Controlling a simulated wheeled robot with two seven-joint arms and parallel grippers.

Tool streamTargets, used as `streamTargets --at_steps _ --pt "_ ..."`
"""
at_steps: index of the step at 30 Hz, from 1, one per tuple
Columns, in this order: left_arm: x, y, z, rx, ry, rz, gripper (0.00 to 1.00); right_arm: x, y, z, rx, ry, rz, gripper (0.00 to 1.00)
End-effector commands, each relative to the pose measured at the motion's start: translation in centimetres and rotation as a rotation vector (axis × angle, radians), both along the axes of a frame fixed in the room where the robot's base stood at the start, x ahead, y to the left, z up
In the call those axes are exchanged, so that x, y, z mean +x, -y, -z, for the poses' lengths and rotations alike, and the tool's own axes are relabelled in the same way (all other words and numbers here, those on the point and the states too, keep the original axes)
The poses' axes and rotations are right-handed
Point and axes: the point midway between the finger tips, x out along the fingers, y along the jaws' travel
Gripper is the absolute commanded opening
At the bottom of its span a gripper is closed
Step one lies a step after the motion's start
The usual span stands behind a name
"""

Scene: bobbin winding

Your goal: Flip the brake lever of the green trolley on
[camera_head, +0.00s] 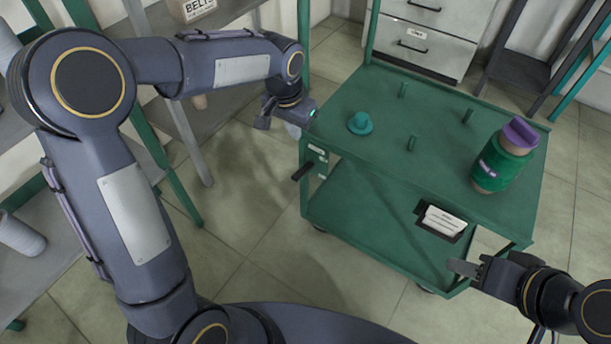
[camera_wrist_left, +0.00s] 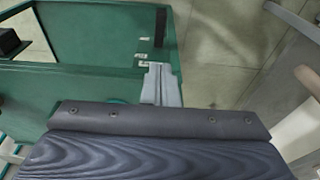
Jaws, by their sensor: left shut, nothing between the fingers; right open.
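The green trolley (camera_head: 398,178) stands in the middle of the head view. Its black brake lever (camera_head: 303,171) sticks out from the trolley's left end, beside small white labels (camera_head: 318,151). In the left wrist view the lever (camera_wrist_left: 160,28) shows as a dark bar near the top, beyond the fingers. My left gripper (camera_head: 293,131) is shut and empty by the trolley's upper left corner, apart from the lever. Its closed fingers also show in the left wrist view (camera_wrist_left: 161,86). My right gripper (camera_head: 466,268) is open and empty by the trolley's front right corner.
The trolley top carries a teal knob-like piece (camera_head: 360,123), several green pegs (camera_head: 412,143) and a green jar with a purple lid (camera_head: 505,157). A shelf rack (camera_head: 150,150) stands left and a drawer cabinet (camera_head: 425,38) behind. Floor left of the trolley is clear.

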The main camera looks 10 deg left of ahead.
Motion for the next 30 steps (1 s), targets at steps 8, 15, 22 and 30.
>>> streamTargets --at_steps 8,15,22,30 --pt "0.3 0.2 0.3 0.004 -0.002 0.005 0.0 0.0 0.0 0.1 0.0 0.0 0.0 0.41" --pt "0.3 0.2 1.3 0.005 -0.005 0.004 0.0 0.0 0.0 0.5 0.0 0.0 0.0 0.41" --pt "0.9 0.4 5.5 0.005 -0.006 0.005 0.0 0.0 0.0 2.1 0.0 0.0 0.0 0.41" --pt "1.8 0.7 11.0 0.005 -0.005 0.005 0.0 0.0 0.0 4.0 0.0 0.0 0.0 0.41"
